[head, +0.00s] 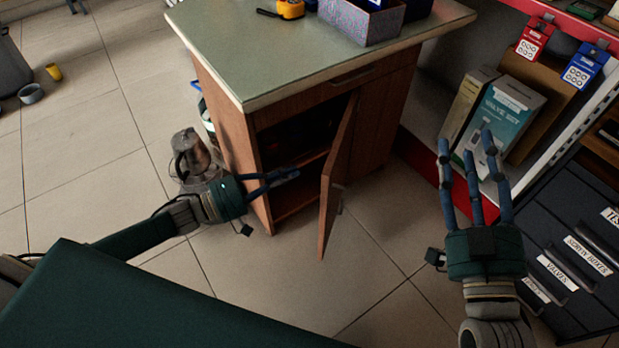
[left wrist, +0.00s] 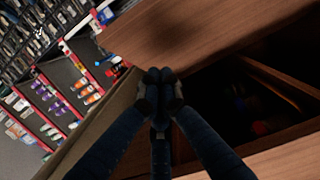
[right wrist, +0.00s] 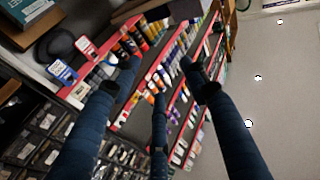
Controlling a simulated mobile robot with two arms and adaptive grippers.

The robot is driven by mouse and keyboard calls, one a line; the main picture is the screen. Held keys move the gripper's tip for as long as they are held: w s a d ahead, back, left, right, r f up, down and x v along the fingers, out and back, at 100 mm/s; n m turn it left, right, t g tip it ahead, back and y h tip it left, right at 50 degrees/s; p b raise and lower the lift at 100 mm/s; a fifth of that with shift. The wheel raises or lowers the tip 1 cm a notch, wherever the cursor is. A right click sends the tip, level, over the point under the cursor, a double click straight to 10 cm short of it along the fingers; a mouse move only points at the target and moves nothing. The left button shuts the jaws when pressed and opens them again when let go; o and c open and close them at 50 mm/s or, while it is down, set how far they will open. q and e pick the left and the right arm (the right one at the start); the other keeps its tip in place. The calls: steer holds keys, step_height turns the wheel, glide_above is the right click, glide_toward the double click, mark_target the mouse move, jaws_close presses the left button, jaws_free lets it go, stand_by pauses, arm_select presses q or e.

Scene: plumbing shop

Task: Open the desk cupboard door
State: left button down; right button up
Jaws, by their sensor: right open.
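The desk (head: 320,50) has a pale green top and a brown wooden body. Its cupboard door (head: 336,180) stands ajar, swung out toward me and hinged on the right, with the dark shelved interior (head: 290,145) showing. My left gripper (head: 296,173) is at the opening, on the inner side of the door. In the left wrist view its fingertips (left wrist: 160,78) are together with nothing seen between them, close to a wooden panel; I cannot tell whether they touch it. My right gripper (head: 470,145) is open and empty, raised right of the desk.
A shelf with boxes (head: 505,105) and red edges stands right of the desk. Dark labelled drawers (head: 570,250) are at the lower right. A glass-and-metal jug (head: 190,155) stands on the floor left of the desk. The tiled floor before the door is clear.

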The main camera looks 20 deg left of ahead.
arm_select(q)
steer(key=d, duration=0.2)
steer(key=w+d+b, duration=0.1)
steer(key=d, duration=0.2)
steer(key=shift+d, duration=0.1)
arm_select(e)
step_height(320, 180, up, 6)
steer(key=s+t+y, duration=0.1)
steer(key=s+t, duration=0.1)
steer(key=t, duration=0.1)
steer(key=shift+s+r, duration=0.15)
steer(key=shift+r, duration=0.05)
steer(key=shift+a, duration=0.1)
